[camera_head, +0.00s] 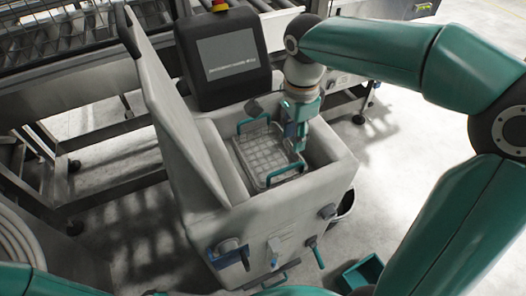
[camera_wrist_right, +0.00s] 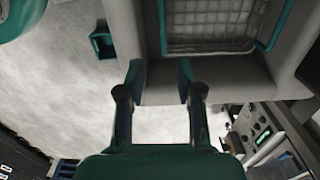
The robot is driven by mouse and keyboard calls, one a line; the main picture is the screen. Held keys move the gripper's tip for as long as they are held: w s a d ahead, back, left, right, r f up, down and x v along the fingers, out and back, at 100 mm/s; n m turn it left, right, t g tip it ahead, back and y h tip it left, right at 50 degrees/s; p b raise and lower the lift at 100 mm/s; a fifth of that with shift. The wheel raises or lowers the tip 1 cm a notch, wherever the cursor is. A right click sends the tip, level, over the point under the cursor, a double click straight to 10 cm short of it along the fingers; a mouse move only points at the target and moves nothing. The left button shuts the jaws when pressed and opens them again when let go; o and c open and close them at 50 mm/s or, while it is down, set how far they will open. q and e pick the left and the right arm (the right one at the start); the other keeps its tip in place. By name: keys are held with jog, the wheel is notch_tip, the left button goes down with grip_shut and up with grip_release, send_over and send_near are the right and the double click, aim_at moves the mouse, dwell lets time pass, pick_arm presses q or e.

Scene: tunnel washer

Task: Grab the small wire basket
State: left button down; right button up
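The small wire basket (camera_head: 266,152) sits inside the open grey machine box, with a teal handle at its far end and another at its near end. It also shows at the top of the right wrist view (camera_wrist_right: 208,28), with teal rails at its sides. My right gripper (camera_head: 298,138) reaches down over the right side of the basket. In the right wrist view its two fingers (camera_wrist_right: 158,78) stand apart with nothing between them, and the basket lies beyond them. Whether the gripper touches the basket cannot be told.
The box (camera_head: 322,180) has raised walls around the basket. Its lid (camera_head: 165,100) stands open on the left, and a dark monitor (camera_head: 228,62) stands behind. Valves and levers (camera_head: 275,248) stick out in front. A teal bin (camera_head: 363,272) sits on the floor at lower right.

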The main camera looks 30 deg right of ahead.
aim_at(286, 170)
jog(key=f, duration=1)
jog(key=shift+w+a, duration=0.25)
jog(key=shift+a, duration=0.1)
jog(key=shift+f+b, duration=0.3)
jog(key=shift+f, duration=2.65)
grip_shut()
